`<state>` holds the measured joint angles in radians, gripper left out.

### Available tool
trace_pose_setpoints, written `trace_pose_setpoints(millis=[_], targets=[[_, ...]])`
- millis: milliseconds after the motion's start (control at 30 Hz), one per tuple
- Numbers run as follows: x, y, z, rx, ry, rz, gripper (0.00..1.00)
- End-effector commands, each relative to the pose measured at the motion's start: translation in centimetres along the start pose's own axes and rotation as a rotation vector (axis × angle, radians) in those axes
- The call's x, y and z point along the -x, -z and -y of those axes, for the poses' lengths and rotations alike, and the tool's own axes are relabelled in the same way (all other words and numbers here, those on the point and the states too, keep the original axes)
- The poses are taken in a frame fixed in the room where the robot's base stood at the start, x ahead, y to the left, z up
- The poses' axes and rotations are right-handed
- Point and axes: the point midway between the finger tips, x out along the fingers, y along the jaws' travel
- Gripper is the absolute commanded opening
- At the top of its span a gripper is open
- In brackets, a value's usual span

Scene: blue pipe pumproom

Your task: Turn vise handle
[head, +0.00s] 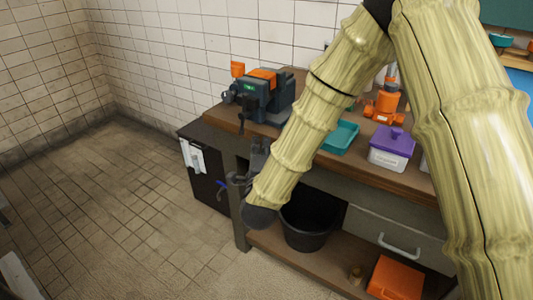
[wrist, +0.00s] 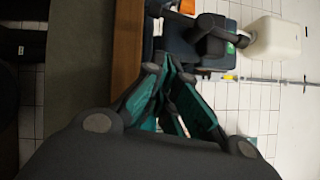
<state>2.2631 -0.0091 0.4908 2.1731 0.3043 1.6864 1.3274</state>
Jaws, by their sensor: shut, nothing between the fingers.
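The dark blue-grey vise (head: 268,100) with orange parts and a small green label stands at the left end of the bench. A dark upright bar (head: 241,115) on its front looks like its handle. In the wrist view the vise (wrist: 196,52) lies just beyond my fingertips, sideways, with a dark curved piece over it. My gripper (head: 258,146) is low at the bench's front edge, partly behind my forearm. In the wrist view my gripper (wrist: 168,66) has its teal-padded fingers brought together, empty. I see no clear contact with the vise.
The wooden bench (head: 222,117) also shows in the wrist view (wrist: 127,45). A teal tray (head: 340,137), purple-lidded box (head: 391,150) and orange tool (head: 384,104) sit on it. A black bucket (head: 306,229) and orange box (head: 396,278) are below. The left floor is clear.

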Motion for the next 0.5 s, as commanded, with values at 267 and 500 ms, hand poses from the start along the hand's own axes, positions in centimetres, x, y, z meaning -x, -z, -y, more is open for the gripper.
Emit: trace_pose_setpoints(millis=[267, 500], targets=[[-2.8, -1.4, 0.5, -0.004, 0.005, 0.001, 0.0], [-3.4, -1.7, 0.9, -0.011, 0.007, 0.0, 0.0]])
